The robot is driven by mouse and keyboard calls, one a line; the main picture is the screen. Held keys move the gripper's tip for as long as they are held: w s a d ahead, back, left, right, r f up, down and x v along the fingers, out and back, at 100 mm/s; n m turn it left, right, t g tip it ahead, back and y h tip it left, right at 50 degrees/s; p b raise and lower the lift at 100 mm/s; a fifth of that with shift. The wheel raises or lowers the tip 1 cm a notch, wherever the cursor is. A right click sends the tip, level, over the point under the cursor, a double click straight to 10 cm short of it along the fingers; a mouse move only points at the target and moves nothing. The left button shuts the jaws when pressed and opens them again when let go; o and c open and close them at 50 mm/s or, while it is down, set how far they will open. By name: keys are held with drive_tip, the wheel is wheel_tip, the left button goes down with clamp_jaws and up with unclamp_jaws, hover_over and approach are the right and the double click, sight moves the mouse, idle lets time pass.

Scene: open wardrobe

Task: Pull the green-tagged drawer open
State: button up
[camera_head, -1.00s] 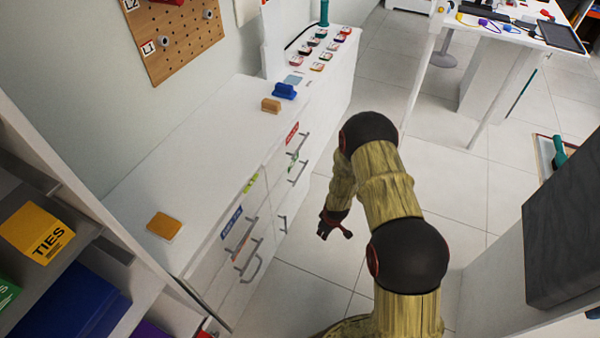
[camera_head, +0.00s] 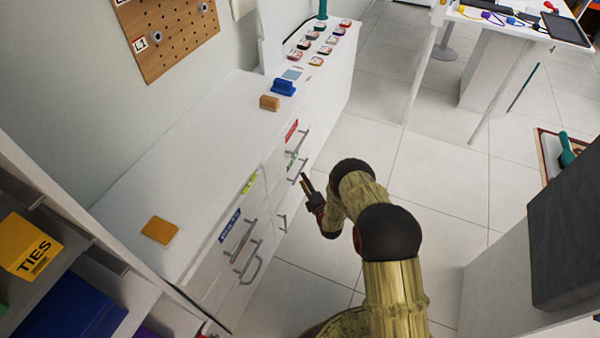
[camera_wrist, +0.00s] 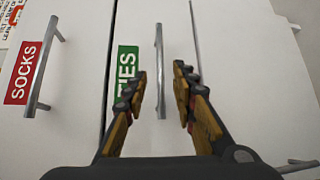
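The green-tagged drawer front (camera_wrist: 130,140) faces me in the wrist view and looks closed. Its green tag (camera_wrist: 125,65) reads as TIES, partly covered by a finger. Its grey bar handle (camera_wrist: 160,70) stands just right of the tag. My gripper (camera_wrist: 160,75) is open, with one finger on each side of the handle's line in the picture; I cannot tell whether the handle lies between the fingertips or still beyond them. In the head view, the green tag (camera_head: 292,160) shows on the white cabinet's front, with my gripper (camera_head: 307,185) close in front.
The red SOCKS tag (camera_wrist: 25,75) and its bar handle (camera_wrist: 45,65) are left of the green-tagged drawer. Yellow (camera_head: 249,183) and blue (camera_head: 230,225) tags mark other fronts. A blue object (camera_head: 283,88) and an orange block (camera_head: 269,103) sit on top. Floor before the cabinet is clear.

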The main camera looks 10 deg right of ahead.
sight(300, 171)
drive_tip(key=w, duration=0.2)
drive_tip(key=w+b, duration=0.1)
drive_tip(key=w, duration=0.1)
drive_tip(key=w+a+f+b, duration=0.1)
drive_tip(key=w, duration=0.1)
drive_tip(key=shift+w, duration=0.25)
drive_tip(key=shift+c, duration=0.8)
clamp_jaws()
